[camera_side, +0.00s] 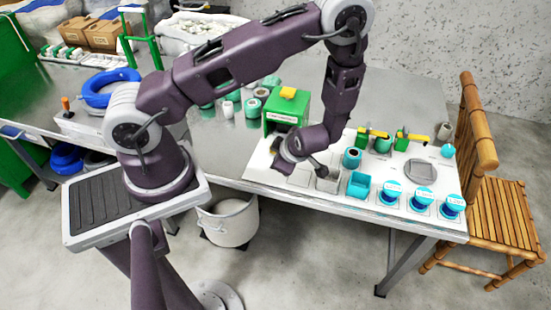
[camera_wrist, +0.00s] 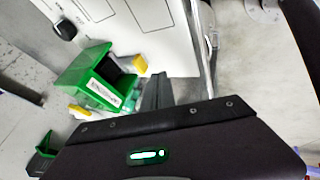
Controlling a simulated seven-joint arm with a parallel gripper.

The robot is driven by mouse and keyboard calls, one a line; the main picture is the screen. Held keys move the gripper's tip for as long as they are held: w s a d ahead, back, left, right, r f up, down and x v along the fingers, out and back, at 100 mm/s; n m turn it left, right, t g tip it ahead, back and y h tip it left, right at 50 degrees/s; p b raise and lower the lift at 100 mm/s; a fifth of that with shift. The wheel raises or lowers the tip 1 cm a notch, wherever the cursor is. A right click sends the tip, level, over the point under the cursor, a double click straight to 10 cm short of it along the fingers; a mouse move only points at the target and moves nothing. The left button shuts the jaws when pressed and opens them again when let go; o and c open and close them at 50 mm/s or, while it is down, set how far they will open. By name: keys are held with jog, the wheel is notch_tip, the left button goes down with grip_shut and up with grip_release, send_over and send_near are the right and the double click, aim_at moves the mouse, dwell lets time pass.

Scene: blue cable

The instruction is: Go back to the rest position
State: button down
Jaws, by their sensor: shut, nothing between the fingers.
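My gripper (camera_wrist: 160,88) shows in the wrist view with its dark fingers together and nothing between them. In the side view my arm arches over the table and its end hangs low over the white board, in front of the green box (camera_side: 287,108) with a yellow piece on top. The fingertips are hard to make out in the side view. In the wrist view a green bin with a white label (camera_wrist: 97,78) lies left of the fingers, apart from them.
The white board (camera_side: 300,180) carries a light blue open box (camera_side: 359,184), several blue-and-white spools (camera_side: 421,197) and green-and-yellow clamps. A blue cable coil (camera_side: 109,88) lies at left. A white bucket (camera_side: 228,221) stands on the floor, and a wooden chair (camera_side: 492,200) at right.

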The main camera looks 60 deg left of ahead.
jog(key=s+d+r+n+h, duration=0.1)
jog(key=s+r+n, duration=0.1)
jog(key=r+n, duration=0.9)
jog(key=s+d+r+n+h, duration=0.1)
jog(key=d+r+n, duration=0.1)
jog(key=r+n, duration=0.95)
jog(key=s+d+r+n+t+h, duration=0.2)
jog(key=s+d+r+n, duration=0.2)
jog(key=n, duration=0.8)
jog(key=s+d+r+n+t+h, duration=0.2)
jog(key=s+r+n, duration=0.5)
jog(key=n, duration=0.4)
jog(key=shift+s+d+r+n+t+h, duration=0.35)
jog(key=shift+d+h, duration=0.35)
jog(key=shift+d, duration=0.55)
